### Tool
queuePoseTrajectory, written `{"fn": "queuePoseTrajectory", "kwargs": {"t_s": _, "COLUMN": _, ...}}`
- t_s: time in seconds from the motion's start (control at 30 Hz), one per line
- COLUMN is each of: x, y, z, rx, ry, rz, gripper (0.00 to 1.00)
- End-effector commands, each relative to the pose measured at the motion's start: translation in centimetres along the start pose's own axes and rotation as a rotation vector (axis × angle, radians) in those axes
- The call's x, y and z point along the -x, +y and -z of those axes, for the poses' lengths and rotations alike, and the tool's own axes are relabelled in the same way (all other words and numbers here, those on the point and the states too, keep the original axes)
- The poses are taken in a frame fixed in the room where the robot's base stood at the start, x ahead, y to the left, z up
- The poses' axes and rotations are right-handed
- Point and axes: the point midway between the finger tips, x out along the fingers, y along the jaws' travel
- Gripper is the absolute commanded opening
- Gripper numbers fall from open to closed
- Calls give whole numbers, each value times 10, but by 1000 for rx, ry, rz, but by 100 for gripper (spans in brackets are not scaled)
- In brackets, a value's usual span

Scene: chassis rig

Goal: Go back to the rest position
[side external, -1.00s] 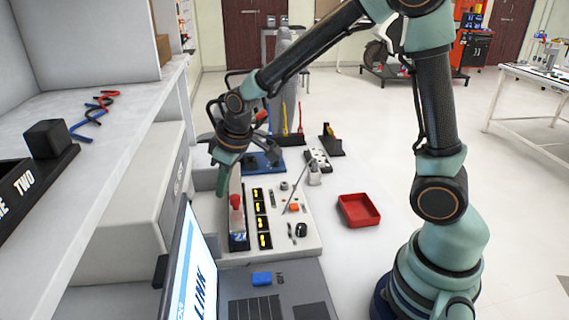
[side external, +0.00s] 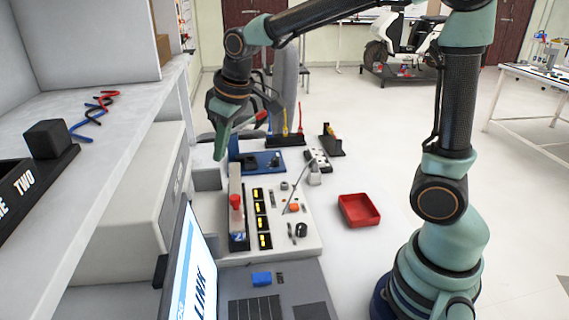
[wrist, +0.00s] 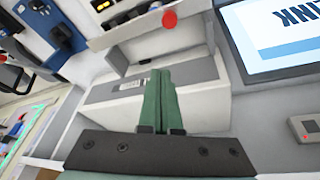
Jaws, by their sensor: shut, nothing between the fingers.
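My gripper (side external: 221,143) is teal and hangs above the far left end of the white control panel (side external: 310,238) in the side view. Its fingers point down and are pressed together with nothing between them. In the wrist view the shut fingers (wrist: 161,95) stand in the middle, in front of a white box-shaped unit (wrist: 200,105). A red knob (side external: 236,202) sits on the panel's left part, below and apart from the gripper. The knob also shows in the wrist view (wrist: 170,19).
A laptop (side external: 199,265) stands at the front left, and a grey shelf (side external: 110,135) runs along the left. A red tray (side external: 358,210) lies right of the panel. Tool stands (side external: 286,140) are behind.

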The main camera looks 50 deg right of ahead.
Motion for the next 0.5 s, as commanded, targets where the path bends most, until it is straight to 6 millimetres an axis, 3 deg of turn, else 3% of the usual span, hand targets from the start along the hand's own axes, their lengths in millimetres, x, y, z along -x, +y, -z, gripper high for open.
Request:
{"fn": "queuePoseTrajectory", "kwargs": {"t_s": 0.37, "x": 2, "y": 0, "z": 0, "rx": -1, "ry": 1, "rz": -1, "gripper": 0}}
{"fn": "queuePoseTrajectory", "kwargs": {"t_s": 0.5, "x": 13, "y": 2, "z": -10, "rx": -24, "ry": 15, "rz": -6, "gripper": 0}}
